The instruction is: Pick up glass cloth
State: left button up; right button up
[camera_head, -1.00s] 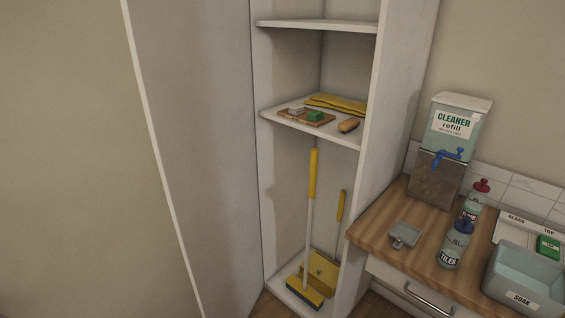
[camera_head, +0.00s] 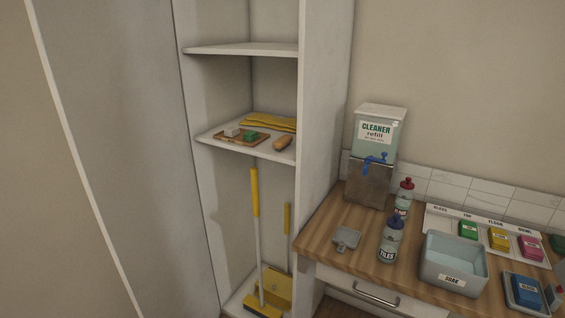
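Neither of my grippers shows in the head view. A white labelled rack (camera_head: 437,221) lies on the wooden counter along the back wall, with slots marked GLASS, TOP, FLOOR and a last label that seems to read BOWL. The GLASS slot, at the left end, looks empty. A green block (camera_head: 468,230), a yellow block (camera_head: 498,238) and a pink block (camera_head: 531,248) sit in the other slots. A blue block (camera_head: 527,291) with a small label lies in a shallow grey tray (camera_head: 510,298) at the front right. Its label is too small to read.
A grey SOAK basin (camera_head: 430,270) stands between rack and counter front. A TILES bottle (camera_head: 389,243), a red-capped bottle (camera_head: 404,196), a small grey scoop (camera_head: 346,239) and a cleaner dispenser (camera_head: 374,155) stand to its left. An open cupboard (camera_head: 312,150) holds a broom (camera_head: 256,215).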

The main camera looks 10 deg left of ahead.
aim_at(526, 292)
jog(key=z, duration=1.45)
